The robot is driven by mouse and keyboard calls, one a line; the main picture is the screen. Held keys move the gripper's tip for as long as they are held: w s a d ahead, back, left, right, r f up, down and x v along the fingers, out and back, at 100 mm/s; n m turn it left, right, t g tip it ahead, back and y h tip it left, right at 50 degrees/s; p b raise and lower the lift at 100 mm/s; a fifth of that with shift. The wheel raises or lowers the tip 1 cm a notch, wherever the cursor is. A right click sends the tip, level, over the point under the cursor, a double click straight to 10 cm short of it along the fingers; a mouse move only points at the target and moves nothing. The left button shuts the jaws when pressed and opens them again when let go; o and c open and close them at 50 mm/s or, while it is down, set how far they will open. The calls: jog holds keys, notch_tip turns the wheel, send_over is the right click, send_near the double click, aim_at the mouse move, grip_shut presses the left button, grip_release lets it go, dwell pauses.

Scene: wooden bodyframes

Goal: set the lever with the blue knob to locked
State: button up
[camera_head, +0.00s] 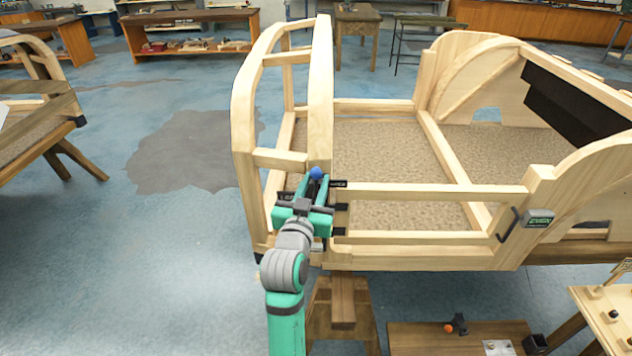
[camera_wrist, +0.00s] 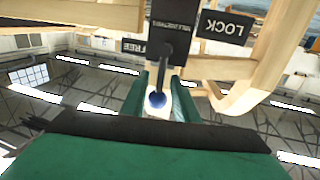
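The blue knob (camera_head: 316,173) caps a dark lever on the light wooden door frame. In the wrist view the blue knob (camera_wrist: 156,100) sits between the two green fingers of my gripper (camera_wrist: 160,84), with a narrow gap seeming to show beside it. The dark lever (camera_wrist: 170,62) runs from its black mount to the knob. A LOCK label (camera_wrist: 225,27) is right of the lever and a FREE label (camera_wrist: 133,46) left of it, both upside down. The lever stands between them, its knob leaning slightly to the FREE side. My gripper (camera_head: 315,184) covers part of the lever in the head view.
The wooden bodyframe (camera_head: 420,254) rests on a trestle (camera_head: 340,300). A door rail and black hinges lie just right of my gripper. Open blue floor (camera_head: 130,240) is on the left.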

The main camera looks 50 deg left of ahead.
jog(key=shift+w+a, duration=0.2)
jog(key=shift+w, duration=0.2)
grip_shut()
dwell(1.3)
